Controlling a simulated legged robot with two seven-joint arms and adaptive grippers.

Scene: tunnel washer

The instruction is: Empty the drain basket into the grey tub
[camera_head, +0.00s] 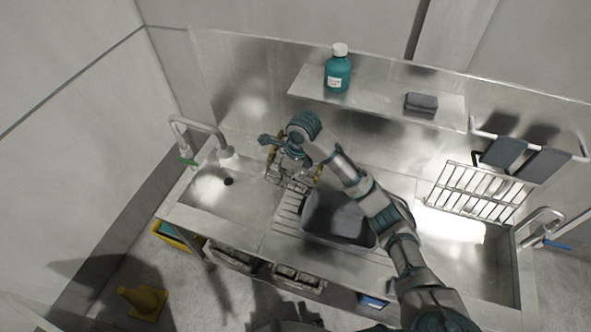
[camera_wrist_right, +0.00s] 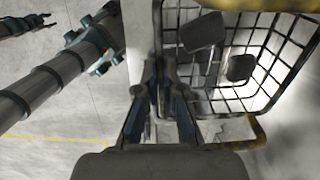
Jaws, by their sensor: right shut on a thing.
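The drain basket (camera_head: 292,183) is a wire basket with yellow handles, at the right end of the left sink, beside the ribbed drainboard. It fills the upper right of the right wrist view (camera_wrist_right: 275,95). Two dark grey pieces (camera_wrist_right: 203,32) (camera_wrist_right: 240,68) show in it. My right gripper (camera_head: 285,163) is shut on the basket's near edge; its fingers also show in the right wrist view (camera_wrist_right: 160,85), and the exact grip is partly hidden. The grey tub (camera_head: 312,228) stands on the drainboard to the right, partly behind my right arm; its visible inside looks empty.
A white faucet (camera_head: 205,128) stands at the left sink. A shelf (camera_head: 375,97) above carries a teal bottle (camera_head: 338,72) and a folded grey cloth (camera_head: 421,102). A wire rack (camera_head: 478,192) stands at the right sink. A yellow cone (camera_head: 142,301) lies on the floor.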

